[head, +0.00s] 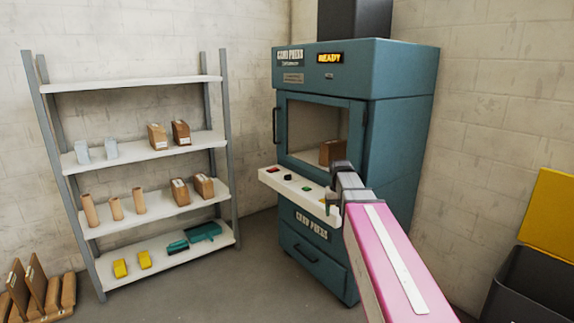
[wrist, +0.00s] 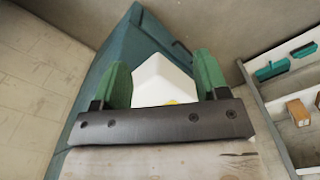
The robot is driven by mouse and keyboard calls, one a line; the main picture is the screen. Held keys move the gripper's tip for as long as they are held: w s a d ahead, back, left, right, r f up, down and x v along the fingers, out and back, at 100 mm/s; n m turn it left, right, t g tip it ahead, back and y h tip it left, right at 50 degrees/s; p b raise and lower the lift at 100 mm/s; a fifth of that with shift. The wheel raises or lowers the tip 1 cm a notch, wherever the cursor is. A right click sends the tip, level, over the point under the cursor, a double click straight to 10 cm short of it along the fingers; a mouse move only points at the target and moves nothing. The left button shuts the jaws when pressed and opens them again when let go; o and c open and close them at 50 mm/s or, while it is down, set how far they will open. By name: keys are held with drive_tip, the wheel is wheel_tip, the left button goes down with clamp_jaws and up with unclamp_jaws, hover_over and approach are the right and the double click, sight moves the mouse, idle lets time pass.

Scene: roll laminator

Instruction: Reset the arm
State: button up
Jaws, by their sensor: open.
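My arm with its pink link reaches from the lower right in the head view. My gripper (head: 331,200) is at the right end of the white control ledge on the teal press (head: 403,130), partly hidden by my arm. In the wrist view my gripper (wrist: 162,76) has its green fingers spread apart. A white block-like shape (wrist: 160,82) with a bit of yellow shows between them, likely the end of the ledge. I cannot tell whether the fingers touch it. The press display reads READY, and a brown box (head: 332,152) sits behind its closed glass door.
The white ledge (head: 275,181) carries small coloured buttons. A shelf rack (head: 150,193) with boxes, rolls and tools stands to the left. Brown pieces (head: 40,290) stand at the lower left. A dark bin (head: 530,285) is at the lower right. Floor between rack and press is clear.

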drive_tip(key=s+f, duration=1.7)
drive_tip(key=f, duration=0.2)
drive_tip(key=shift+s+a+f, duration=0.2)
drive_tip(key=shift+s+a, duration=0.05)
idle(0.6)
